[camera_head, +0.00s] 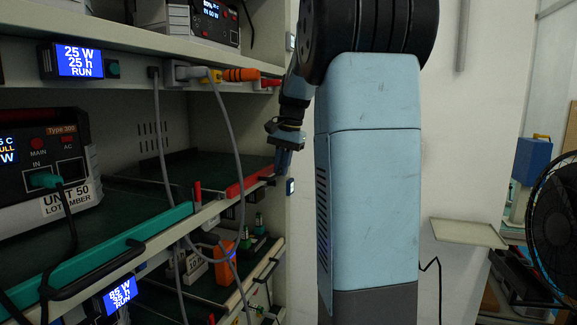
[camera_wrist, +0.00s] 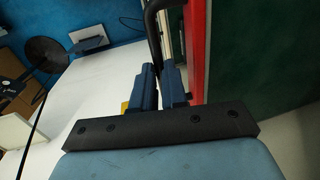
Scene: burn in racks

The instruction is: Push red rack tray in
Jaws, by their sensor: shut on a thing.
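The red rack tray shows its red front strip (camera_head: 248,181) at the right end of the middle shelf level in the head view, with a dark green surface behind it. In the wrist view its red front (camera_wrist: 196,45) runs along the right, with the green tray surface (camera_wrist: 240,60) beyond. A black bar handle (camera_wrist: 153,22) stands out from the red front. My gripper (camera_head: 283,160) is at the right end of the red strip. In the wrist view my gripper (camera_wrist: 160,76) has its blue fingers on either side of the handle, shut on it.
A teal-fronted tray (camera_head: 120,246) with a black handle sits left of the red one, carrying a unit labelled UNIT 50 (camera_head: 45,165). Grey cables (camera_head: 229,120) hang before the rack. An orange device (camera_head: 226,262) is below. A black fan (camera_head: 555,225) stands at far right.

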